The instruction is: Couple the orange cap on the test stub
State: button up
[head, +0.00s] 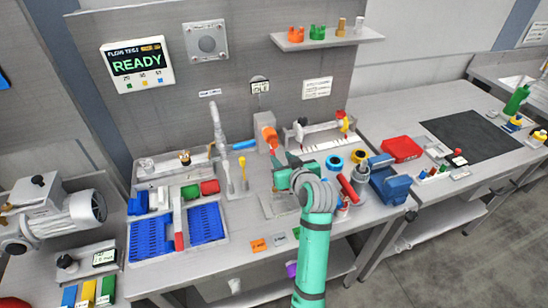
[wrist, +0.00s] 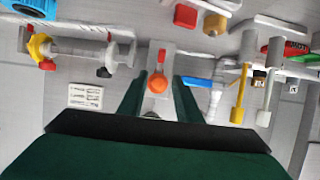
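In the wrist view a round orange piece (wrist: 157,83) shows end-on, before a grey block (wrist: 158,66) with a red tip. I cannot tell whether this piece is the cap or part of the test stub. My gripper (head: 279,162) is just in front of the fitting. Its green fingers (wrist: 159,90) are apart in the wrist view, with the orange piece between them in the picture and gaps on both sides; contact is not visible.
A rack with a red-and-yellow valve (head: 343,122) is right of the fitting. A blue tube (head: 243,145) and yellow-handled tool (head: 243,170) are left. Blue rings, a red cylinder (head: 349,190) and a blue vise (head: 388,182) crowd the right. A shelf (head: 330,39) holds coloured caps.

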aim_at(272, 149)
jog(key=f, duration=0.3)
jog(key=shift+w, duration=0.3)
jog(key=x, duration=0.7)
jog(key=shift+a+r, duration=0.1)
jog(key=shift+s, duration=0.1)
jog(key=shift+c, duration=0.3)
grip_shut()
